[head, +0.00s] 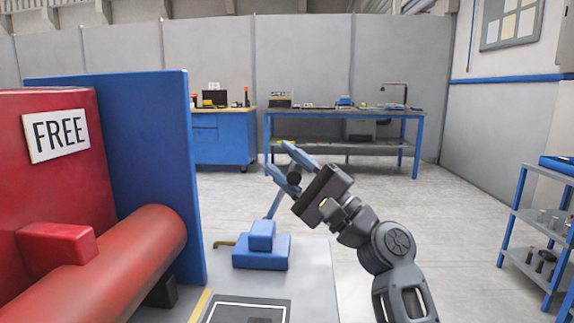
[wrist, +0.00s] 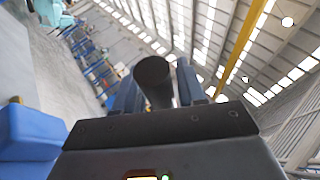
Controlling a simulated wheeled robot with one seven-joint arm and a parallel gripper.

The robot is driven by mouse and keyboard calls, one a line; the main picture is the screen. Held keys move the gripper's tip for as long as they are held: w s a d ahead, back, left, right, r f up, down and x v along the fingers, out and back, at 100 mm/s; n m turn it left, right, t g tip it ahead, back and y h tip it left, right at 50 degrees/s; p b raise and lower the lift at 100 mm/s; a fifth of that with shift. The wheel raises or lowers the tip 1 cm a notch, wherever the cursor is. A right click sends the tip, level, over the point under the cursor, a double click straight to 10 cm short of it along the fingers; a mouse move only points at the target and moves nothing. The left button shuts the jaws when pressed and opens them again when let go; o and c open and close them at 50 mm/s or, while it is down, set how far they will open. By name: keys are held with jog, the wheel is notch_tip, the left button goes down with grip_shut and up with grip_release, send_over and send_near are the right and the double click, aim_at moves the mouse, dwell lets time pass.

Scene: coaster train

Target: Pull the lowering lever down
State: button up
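The lever (head: 274,206) is a thin grey-blue rod rising at a tilt from a stepped blue block (head: 262,252). It ends in a dark round knob (head: 294,177). My gripper (head: 277,160) comes in from the right, with one blue finger above the knob and one below. In the wrist view the knob (wrist: 153,78) sits between the two fingers (wrist: 156,90), which are close against its sides with little or no gap. The gripper looks shut on it. The exact contact is partly hidden by the knob.
A red machine with a "FREE" sign (head: 57,135), a red cylinder (head: 115,262) and a blue panel (head: 170,150) stand left. A blue workbench (head: 345,112) and cabinet (head: 222,137) are behind; a shelf rack (head: 540,225) is right. Floor between is clear.

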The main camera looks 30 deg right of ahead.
jog(key=shift+o, duration=0.9)
jog(key=v, duration=0.8)
jog(key=shift+b, duration=0.3)
jog(key=shift+r, duration=0.1)
